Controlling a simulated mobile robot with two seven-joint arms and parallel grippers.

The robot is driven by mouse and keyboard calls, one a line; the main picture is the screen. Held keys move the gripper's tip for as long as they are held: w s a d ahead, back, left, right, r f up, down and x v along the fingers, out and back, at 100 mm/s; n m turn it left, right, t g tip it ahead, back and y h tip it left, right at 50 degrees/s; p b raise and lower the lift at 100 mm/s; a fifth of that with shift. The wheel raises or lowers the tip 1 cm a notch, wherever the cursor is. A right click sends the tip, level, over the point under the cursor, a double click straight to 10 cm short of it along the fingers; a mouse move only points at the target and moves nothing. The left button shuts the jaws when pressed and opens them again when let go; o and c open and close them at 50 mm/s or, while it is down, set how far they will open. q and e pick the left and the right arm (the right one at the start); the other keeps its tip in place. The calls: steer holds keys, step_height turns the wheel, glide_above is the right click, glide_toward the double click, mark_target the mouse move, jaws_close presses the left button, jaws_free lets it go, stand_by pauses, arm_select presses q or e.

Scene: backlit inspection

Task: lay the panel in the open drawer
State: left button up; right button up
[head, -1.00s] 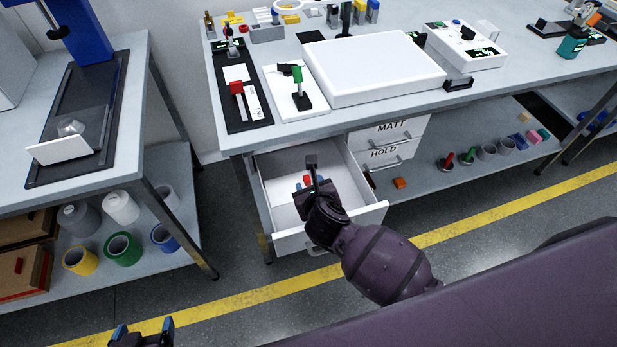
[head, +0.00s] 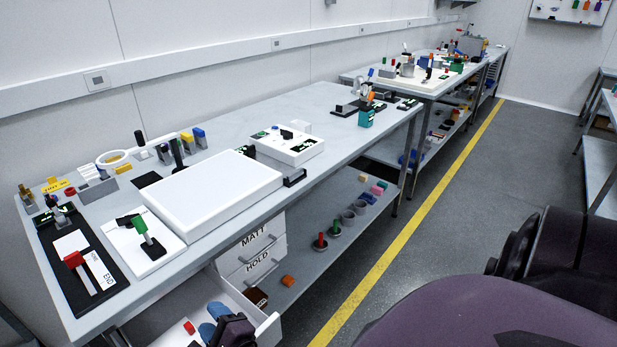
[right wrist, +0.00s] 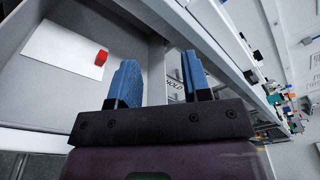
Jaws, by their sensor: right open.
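The open drawer (head: 242,299) is at the bottom left of the head view, under the near end of the bench. The panel, a flat white plate with a red knob (head: 189,327), lies inside it. The right wrist view shows the panel (right wrist: 60,48) flat on the grey drawer floor (right wrist: 50,95). My right gripper (head: 213,321) is at the drawer, just right of the knob. In the right wrist view its blue fingers (right wrist: 158,75) are apart with nothing between them, clear of the panel. My left gripper is out of view.
The bench (head: 330,140) above the drawer carries a large white box (head: 212,190), a black tray with a red handle (head: 80,268) and small fixtures. Shut drawers marked MATT and HOLD (head: 255,262) are beside it.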

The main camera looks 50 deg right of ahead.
steer(key=s+d+f+n+g, duration=0.3)
steer(key=s+d+f+n, duration=0.2)
steer(key=n, duration=0.8)
steer(key=s+d+f+n+g+y, duration=0.1)
steer(key=s+d+f+n+g, duration=0.2)
steer(key=s+n, duration=0.9)
steer(key=shift+s+d+f+n, duration=0.2)
steer(key=shift+d+f+n, duration=0.7)
steer(key=shift+d+n, duration=0.15)
